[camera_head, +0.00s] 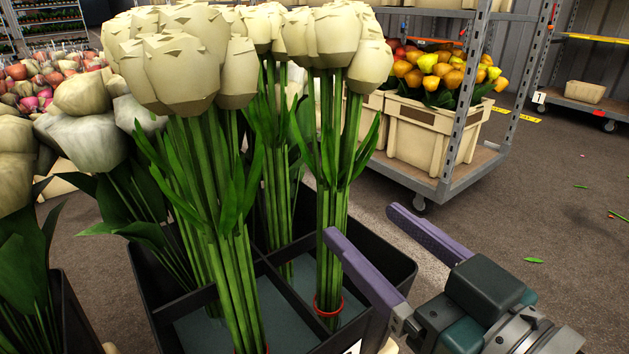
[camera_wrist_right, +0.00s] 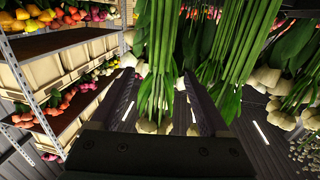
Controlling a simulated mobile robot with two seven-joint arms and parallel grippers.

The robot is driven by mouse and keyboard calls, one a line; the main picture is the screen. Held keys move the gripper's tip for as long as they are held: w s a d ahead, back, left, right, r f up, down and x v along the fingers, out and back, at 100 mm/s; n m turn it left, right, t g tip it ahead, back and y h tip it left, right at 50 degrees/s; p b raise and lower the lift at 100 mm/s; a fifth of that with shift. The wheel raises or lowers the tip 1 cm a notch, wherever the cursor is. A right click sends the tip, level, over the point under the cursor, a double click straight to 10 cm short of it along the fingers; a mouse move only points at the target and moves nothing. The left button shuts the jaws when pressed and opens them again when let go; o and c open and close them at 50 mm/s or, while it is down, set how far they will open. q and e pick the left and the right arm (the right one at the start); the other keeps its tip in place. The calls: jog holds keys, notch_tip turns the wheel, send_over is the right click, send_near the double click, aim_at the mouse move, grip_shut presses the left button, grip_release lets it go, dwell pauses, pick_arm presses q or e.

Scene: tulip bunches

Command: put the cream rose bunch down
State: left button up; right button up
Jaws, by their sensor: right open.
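Several cream rose bunches stand in a black divided crate (camera_head: 385,262). The cream rose bunch closest to my right gripper (camera_head: 362,222) has cream heads (camera_head: 340,42), green stems and a red band low down, and stands upright in the right compartment. My right gripper is open, its purple fingers spread at the crate's right side; the left finger overlaps the stems in the picture. In the right wrist view, the stems (camera_wrist_right: 159,50) show between the open fingers (camera_wrist_right: 160,78); contact cannot be told. My left gripper is out of view.
Another cream bunch (camera_head: 185,70) stands in the crate's front compartment, with more behind. Paler bunches (camera_head: 85,95) crowd the left. A trolley (camera_head: 450,185) with a cream crate (camera_head: 425,140) of orange and yellow flowers stands behind. The floor at right is mostly clear.

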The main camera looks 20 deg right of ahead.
jog(key=s+d+f+g+h, duration=0.1)
jog(key=s+d+f+g, duration=0.1)
jog(key=s+g, duration=0.5)
jog(key=s+d+f+g+h, duration=0.1)
jog(key=s+f+g, duration=0.4)
jog(key=s, duration=0.5)
jog(key=shift+d+g+h, duration=0.35)
jog(key=shift+g+h, duration=0.25)
jog(key=shift+g, duration=0.3)
